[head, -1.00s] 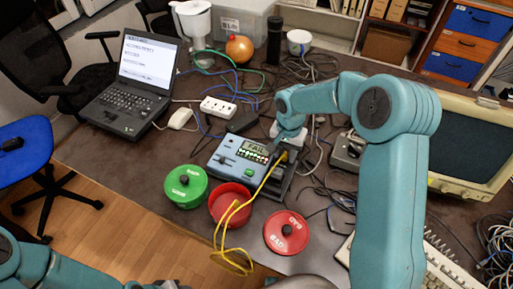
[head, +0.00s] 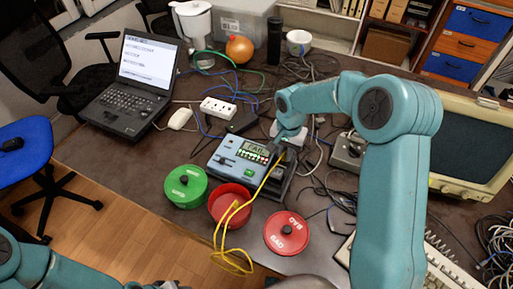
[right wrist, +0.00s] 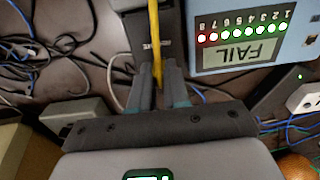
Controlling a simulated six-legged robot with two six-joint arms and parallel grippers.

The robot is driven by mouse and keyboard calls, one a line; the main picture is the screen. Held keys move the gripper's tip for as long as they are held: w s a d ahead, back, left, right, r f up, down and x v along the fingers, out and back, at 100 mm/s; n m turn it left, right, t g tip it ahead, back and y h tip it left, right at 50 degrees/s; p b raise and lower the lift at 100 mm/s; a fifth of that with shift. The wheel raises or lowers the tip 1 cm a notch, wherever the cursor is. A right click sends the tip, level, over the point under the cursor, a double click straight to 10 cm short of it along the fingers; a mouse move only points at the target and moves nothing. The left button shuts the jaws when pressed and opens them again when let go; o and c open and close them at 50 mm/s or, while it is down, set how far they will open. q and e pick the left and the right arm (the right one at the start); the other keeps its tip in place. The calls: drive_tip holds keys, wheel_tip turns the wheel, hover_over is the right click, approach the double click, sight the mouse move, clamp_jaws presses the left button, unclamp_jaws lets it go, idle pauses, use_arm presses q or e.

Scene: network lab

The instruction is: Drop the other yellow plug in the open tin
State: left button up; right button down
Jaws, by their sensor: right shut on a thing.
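The yellow cable (head: 262,187) runs from the right side of the blue tester down into the open red tin and over the table edge. One yellow end (head: 235,205) lies in the open red tin (head: 226,218). My right gripper (head: 281,150) is at the tester's right side, shut on the other yellow plug, which the fingers mostly hide. In the right wrist view the yellow cable (right wrist: 156,45) passes between the fingertips (right wrist: 159,75). The blue tester (head: 240,157) reads FAIL, with red and green lights in the wrist view (right wrist: 240,40). My left gripper's jaws are not clear at the bottom edge.
A closed green tin (head: 186,186) stands left of the red tin. A red lid marked BAD (head: 287,233) lies to its right. A laptop (head: 136,88), power strip (head: 218,107) and loose cables crowd the table. A grey box (head: 347,152) and monitor (head: 470,145) stand right.

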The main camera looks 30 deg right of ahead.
use_arm(q)
drive_tip(key=shift+r+p, duration=1.15)
use_arm(e)
drive_tip(key=shift+r, duration=2.05)
